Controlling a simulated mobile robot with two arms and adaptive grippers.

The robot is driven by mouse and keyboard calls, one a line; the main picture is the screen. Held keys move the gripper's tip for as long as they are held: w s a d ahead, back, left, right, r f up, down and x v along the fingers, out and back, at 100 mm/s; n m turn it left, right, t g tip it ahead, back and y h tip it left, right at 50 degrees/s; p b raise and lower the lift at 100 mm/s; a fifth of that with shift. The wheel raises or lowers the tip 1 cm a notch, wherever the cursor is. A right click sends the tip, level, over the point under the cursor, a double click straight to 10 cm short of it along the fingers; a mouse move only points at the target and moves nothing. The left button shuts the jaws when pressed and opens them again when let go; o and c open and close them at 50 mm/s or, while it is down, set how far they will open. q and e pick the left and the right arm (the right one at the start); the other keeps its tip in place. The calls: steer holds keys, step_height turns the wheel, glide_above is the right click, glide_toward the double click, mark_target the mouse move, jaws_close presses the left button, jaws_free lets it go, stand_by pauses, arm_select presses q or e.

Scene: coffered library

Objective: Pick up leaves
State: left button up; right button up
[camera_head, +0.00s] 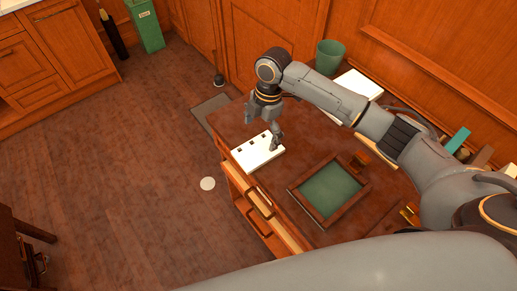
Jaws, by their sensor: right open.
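No leaves can be made out for certain in the head view. My right gripper (263,133) is open, pointing down over the left end of the wooden desk (290,165). One finger is close to a white slab (258,151) with small dark squares along it; I cannot tell whether they touch. Nothing shows between the fingers. My left gripper is out of view.
A dark framed tray with a green inside (330,190) lies on the desk. A green bin (328,57) stands behind it, and another green bin (146,25) stands by the cabinets. A pale disc (208,183) lies on the open floor.

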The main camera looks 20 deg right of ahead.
mark_target(258, 150)
steer(key=f, duration=0.1)
steer(key=f+p, duration=0.1)
steer(key=f, duration=0.1)
steer(key=f+p, duration=0.1)
steer(key=f, duration=0.1)
steer(key=shift+s+a+f, duration=0.25)
steer(key=shift+f, duration=0.2)
steer(key=c, duration=1.1)
steer(key=shift+r, duration=0.1)
